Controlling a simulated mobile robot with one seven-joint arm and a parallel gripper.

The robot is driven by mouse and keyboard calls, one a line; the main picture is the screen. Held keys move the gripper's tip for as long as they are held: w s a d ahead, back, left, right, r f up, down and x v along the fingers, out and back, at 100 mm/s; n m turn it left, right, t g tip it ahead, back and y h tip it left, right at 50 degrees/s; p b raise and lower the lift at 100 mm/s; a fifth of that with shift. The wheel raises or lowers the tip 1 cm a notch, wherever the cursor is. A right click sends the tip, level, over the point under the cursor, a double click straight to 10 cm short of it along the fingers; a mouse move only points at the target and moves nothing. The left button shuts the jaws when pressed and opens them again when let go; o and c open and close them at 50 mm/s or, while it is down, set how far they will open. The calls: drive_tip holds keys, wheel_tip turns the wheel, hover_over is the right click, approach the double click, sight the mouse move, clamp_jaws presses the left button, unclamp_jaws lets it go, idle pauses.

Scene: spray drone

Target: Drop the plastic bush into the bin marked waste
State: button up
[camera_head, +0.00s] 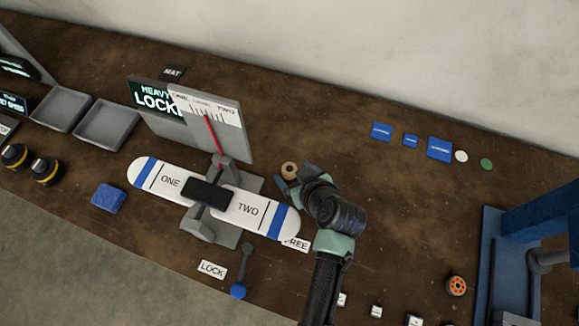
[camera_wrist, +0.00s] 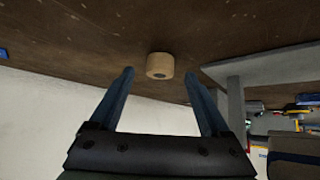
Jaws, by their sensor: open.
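A tan ring-shaped piece (camera_head: 289,170), which looks like the plastic bush, is on the brown bench to the right of the balance stand. It also shows in the wrist view (camera_wrist: 160,60) as a short tan cylinder with a dark hole. My gripper (camera_head: 296,173) is right beside it. In the wrist view its two blue fingers (camera_wrist: 160,78) are spread, with the piece just past the tips, in line with the gap. Nothing is held. I see no bin with a readable waste mark.
A balance beam (camera_head: 262,213) marked ONE and TWO stands left of my gripper, before an upright dial panel (camera_head: 232,135). Two grey trays (camera_head: 107,123) lie at left. A blue frame (camera_head: 490,255) stands at right. Bench behind my gripper is mostly clear.

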sight(290, 171)
drive_tip(key=shift+x, duration=1.15)
clamp_jaws()
